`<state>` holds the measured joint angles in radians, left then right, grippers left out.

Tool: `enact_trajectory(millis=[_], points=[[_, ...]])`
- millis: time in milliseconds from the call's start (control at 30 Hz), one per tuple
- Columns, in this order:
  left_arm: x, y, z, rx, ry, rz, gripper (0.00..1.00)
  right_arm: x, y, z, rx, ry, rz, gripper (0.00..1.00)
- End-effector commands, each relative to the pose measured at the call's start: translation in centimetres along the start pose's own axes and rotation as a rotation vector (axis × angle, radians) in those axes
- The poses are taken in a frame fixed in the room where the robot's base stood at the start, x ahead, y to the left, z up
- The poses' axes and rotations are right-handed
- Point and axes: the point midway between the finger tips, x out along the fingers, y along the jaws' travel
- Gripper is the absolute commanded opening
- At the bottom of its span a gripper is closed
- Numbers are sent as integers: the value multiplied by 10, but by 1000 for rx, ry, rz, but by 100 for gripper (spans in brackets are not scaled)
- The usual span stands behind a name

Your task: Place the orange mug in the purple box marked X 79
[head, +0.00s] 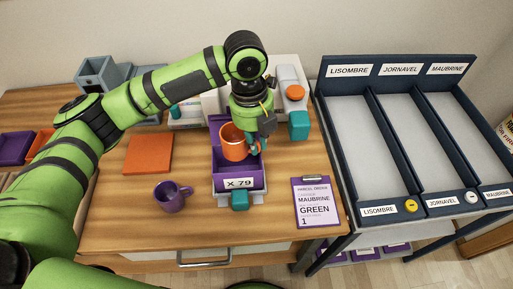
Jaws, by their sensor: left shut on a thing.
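The orange mug (234,144) is in my left gripper (254,146), which is shut on its right side. The mug is upright and shows over the inside of the purple box (225,171) marked X 79. Whether the mug touches the box floor I cannot tell. The box sits in a grey holder with teal parts, its label facing the front. My left arm comes in from the left and reaches over the table to the box. My right gripper is not in view.
A purple mug (172,196) stands left of the box, with an orange square (149,154) behind it. A clipboard (315,202) reading GREEN lies to the right. A dark rack (401,140) with labelled lanes stands further right. Purple and orange boxes (15,147) are at far left.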

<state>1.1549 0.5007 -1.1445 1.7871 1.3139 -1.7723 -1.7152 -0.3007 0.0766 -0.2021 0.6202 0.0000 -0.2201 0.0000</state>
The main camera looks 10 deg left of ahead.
Motion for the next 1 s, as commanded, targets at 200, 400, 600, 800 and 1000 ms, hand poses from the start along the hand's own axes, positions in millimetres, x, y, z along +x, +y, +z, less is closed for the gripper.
enact_trajectory(millis=[200, 400, 600, 800, 1000], points=[[26, 3, 1, -1, 3, 3, 0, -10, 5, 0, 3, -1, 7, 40], [38, 4, 2, 0, -2, 0, 0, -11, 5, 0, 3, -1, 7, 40], [40, 4, 2, 0, -1, 1, 0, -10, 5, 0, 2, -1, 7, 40], [46, 4, 2, 0, 1, 1, 0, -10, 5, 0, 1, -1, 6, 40], [51, 4, 2, 0, 0, 0, 0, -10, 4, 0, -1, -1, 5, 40]])
